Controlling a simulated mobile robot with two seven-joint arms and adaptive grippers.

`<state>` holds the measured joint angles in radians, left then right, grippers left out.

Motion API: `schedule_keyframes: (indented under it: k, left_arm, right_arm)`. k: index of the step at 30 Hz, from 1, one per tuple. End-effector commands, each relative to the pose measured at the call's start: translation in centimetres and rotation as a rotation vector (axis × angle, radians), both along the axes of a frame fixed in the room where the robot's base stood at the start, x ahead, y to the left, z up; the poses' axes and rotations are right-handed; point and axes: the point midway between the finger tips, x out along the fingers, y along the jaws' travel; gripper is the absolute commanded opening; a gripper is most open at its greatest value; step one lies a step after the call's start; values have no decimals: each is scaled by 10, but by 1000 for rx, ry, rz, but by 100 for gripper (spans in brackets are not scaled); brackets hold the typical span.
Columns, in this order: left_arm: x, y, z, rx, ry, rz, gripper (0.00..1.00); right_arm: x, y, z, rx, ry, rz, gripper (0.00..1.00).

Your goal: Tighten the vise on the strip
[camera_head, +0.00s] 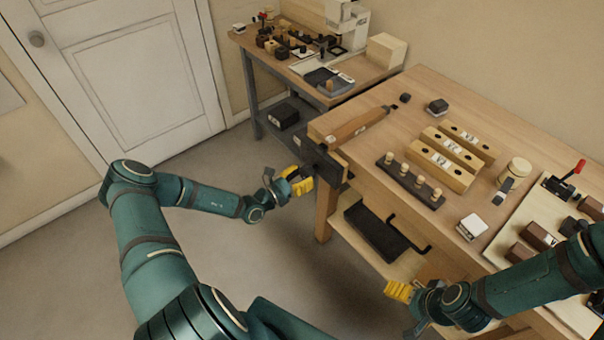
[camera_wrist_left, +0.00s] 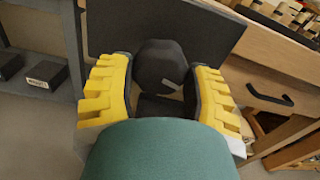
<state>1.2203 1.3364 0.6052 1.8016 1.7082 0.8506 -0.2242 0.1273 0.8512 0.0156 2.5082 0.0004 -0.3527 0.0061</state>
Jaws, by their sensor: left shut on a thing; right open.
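The dark vise (camera_head: 318,158) is mounted on the left end of the wooden bench. Its dark plate also shows in the left wrist view (camera_wrist_left: 215,30). A brown wooden strip (camera_head: 352,127) lies along the bench's left end at the vise's top; how it sits between the jaws cannot be made out. My left gripper (camera_head: 298,182) is at the vise's outer side. In the left wrist view its yellow fingers (camera_wrist_left: 160,95) are shut on a dark rounded knob, the vise handle (camera_wrist_left: 158,65). My right gripper (camera_head: 398,291) is open, low in front of the bench, away from the vise.
The bench (camera_head: 405,115) carries a dark peg rack (camera_head: 410,183), wooden blocks (camera_head: 445,165) and a pale board with a red-handled clamp (camera_head: 573,170). A dark tray (camera_head: 375,232) sits on the shelf below. A second table (camera_head: 290,65) stands behind. The floor at left is clear.

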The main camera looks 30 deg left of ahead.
Motion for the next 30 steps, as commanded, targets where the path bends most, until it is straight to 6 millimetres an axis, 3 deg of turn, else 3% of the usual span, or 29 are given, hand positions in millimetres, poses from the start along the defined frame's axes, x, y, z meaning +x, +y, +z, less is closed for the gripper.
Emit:
schedule_keyframes:
  k: [10, 30]
  left_arm:
    - [1, 0, 2, 146, -61, 0, 22]
    - [1, -1, 2, 249, -103, 0, 22]
  right_arm:
    - [0, 0, 17, 0, 0, 0, 86]
    - [0, 0, 28, 0, 0, 0, 86]
